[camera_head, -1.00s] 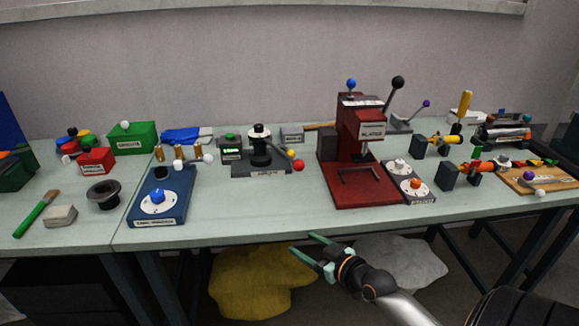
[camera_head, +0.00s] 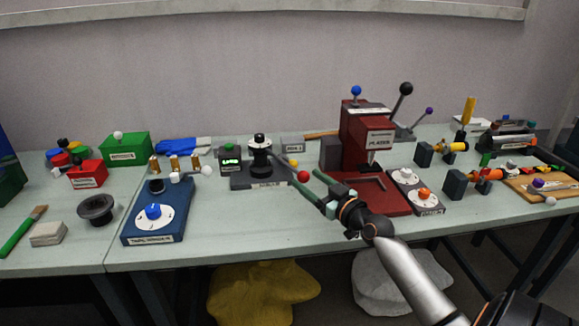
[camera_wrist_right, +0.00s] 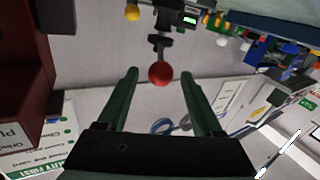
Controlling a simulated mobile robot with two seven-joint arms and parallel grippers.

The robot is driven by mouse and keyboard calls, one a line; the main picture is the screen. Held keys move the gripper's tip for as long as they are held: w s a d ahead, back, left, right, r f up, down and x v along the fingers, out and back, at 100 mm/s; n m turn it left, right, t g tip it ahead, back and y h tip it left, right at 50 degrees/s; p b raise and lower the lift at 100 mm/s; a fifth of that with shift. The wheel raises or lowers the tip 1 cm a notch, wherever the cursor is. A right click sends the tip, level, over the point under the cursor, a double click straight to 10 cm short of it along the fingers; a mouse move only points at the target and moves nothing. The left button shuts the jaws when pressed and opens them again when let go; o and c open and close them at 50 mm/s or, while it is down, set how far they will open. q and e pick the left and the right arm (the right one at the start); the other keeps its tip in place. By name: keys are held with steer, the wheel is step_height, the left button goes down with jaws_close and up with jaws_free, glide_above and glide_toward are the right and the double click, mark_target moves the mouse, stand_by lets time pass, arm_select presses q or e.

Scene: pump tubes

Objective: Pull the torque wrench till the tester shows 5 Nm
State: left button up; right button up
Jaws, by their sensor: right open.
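The torque tester (camera_head: 258,183) is a dark grey base with a black upright post and a box with a green-lit display (camera_head: 230,162). The digits are too small to read surely. The torque wrench reaches right and forward from the post and ends in a red ball (camera_head: 303,176). My right gripper (camera_head: 309,180) is open, its green fingers pointing at the ball. In the right wrist view, the red ball (camera_wrist_right: 160,73) lies between the fingertips, around their tip level; I cannot tell any contact. My left gripper is not in view.
A small yellow ball (camera_head: 293,163) sits just behind the red one. The dark red press (camera_head: 373,200) stands close on the right of my gripper. A blue box with a dial (camera_head: 154,229) is at the left. The table front between them is clear.

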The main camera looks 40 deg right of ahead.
mark_target(290, 167)
steer(key=w, duration=0.8)
steer(key=shift+w+d, duration=0.3)
steer(key=shift+w, duration=0.05)
jaws_close()
stand_by(1.1)
